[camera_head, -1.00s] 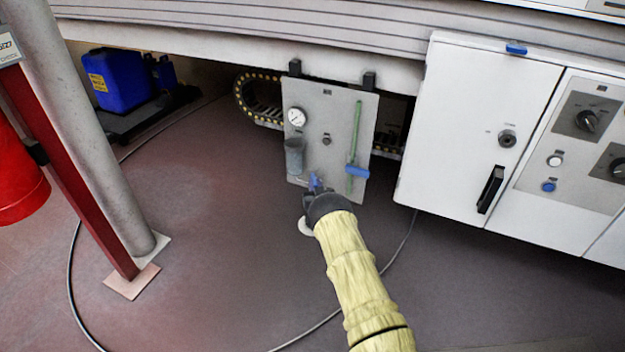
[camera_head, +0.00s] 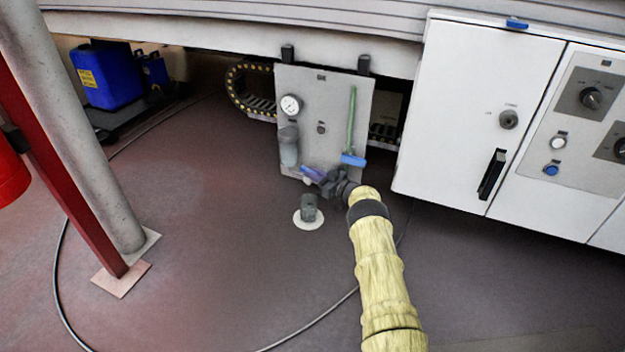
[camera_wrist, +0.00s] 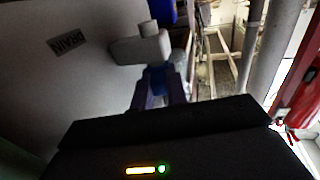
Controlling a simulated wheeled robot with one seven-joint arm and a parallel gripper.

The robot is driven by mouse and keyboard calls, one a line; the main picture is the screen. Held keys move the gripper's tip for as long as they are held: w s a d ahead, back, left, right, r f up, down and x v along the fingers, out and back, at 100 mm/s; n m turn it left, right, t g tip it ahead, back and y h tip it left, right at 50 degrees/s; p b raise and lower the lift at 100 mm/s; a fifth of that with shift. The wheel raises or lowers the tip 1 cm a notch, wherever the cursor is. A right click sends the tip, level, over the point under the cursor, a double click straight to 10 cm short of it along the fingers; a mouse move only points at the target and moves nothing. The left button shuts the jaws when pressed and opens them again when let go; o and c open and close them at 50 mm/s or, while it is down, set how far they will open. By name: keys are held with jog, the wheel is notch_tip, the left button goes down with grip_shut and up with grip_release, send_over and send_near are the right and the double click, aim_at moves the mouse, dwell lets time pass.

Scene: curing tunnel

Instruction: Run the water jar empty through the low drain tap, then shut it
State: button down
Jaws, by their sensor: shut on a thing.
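The water jar (camera_head: 288,150) is a small grey, see-through cylinder on the upright grey panel (camera_head: 338,115), below a round gauge. Its water level is too small to tell. The low drain tap (camera_head: 308,180) sits under it at the panel's bottom edge, with a blue lever (camera_head: 313,173). My gripper (camera_head: 322,179) is shut on this lever from the right. In the wrist view my gripper's fingers (camera_wrist: 160,92) close around the blue lever (camera_wrist: 155,76), partly hiding it. The grey tap body (camera_wrist: 138,49) shows behind, beside an upside-down DRAIN label (camera_wrist: 70,45).
A grey floor cup (camera_head: 309,207) stands on a pale disc below the tap. A white cabinet (camera_head: 470,120) stands right, a post (camera_head: 85,140) left. A cable (camera_head: 330,308) crosses the open floor.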

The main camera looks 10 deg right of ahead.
jog(key=shift+a+n+g+y, duration=0.15)
jog(key=shift+n+g+y, duration=0.15)
jog(key=shift+y, duration=0.1)
jog(key=c, duration=1.4)
grip_release()
jog(key=shift+d, duration=0.2)
jog(key=shift+s+d+r, duration=0.1)
jog(key=shift+s+d, duration=0.05)
jog(key=shift+s, duration=0.05)
jog(key=p+v, duration=1)
jog(key=v, duration=0.6)
jog(key=shift+s+d+r, duration=0.15)
jog(key=shift+s+d, duration=0.15)
